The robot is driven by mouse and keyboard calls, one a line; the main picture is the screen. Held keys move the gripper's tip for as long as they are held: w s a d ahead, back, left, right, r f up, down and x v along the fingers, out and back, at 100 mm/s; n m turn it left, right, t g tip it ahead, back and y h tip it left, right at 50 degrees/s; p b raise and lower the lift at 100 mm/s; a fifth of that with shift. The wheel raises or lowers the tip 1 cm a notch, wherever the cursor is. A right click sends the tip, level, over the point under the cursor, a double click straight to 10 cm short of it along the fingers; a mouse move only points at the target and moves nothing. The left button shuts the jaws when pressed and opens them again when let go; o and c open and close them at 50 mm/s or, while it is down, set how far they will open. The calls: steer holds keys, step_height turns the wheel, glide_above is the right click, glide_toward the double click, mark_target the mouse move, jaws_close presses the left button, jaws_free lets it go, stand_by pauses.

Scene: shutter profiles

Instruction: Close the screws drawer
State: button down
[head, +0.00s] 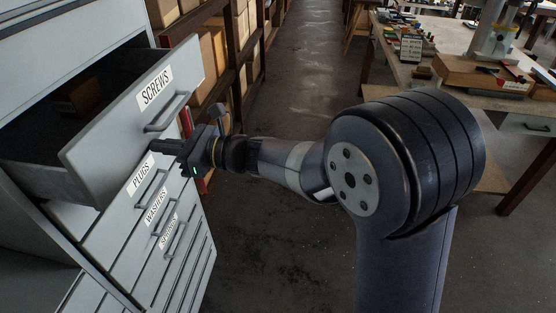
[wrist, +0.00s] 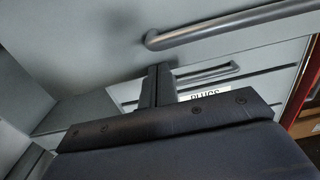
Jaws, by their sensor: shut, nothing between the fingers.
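The screws drawer (head: 140,112) is the top drawer of a grey cabinet, and it stands pulled out. Its label reads SCREWS and a bar handle (head: 168,112) is on its front. A brownish thing lies inside. My gripper (head: 156,146) is shut and empty, at the lower part of the drawer front, just below the handle. In the wrist view the shut fingers (wrist: 157,80) point at the drawer front, with the handle (wrist: 230,22) above them. I cannot tell whether the fingertips touch the front.
Below are shut drawers labelled PLUGS (head: 140,174) and WASHERS (head: 155,206), and more under them. Wooden shelves with boxes (head: 208,62) stand behind the cabinet. A workbench (head: 445,40) with tools is at the right. The floor (head: 300,90) between is clear.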

steer(key=a, duration=0.8)
steer(key=w+a+b, duration=0.1)
steer(key=a, duration=0.3)
steer(key=shift+a, duration=0.9)
steer(key=shift+r, duration=0.3)
steer(key=shift+w+d, duration=0.1)
steer(key=shift+d, duration=0.05)
steer(key=s+d+b, duration=0.1)
steer(key=d+b, duration=0.2)
steer(key=d, duration=1.1)
steer(key=shift+f, duration=0.3)
steer(key=shift+s+a, duration=0.1)
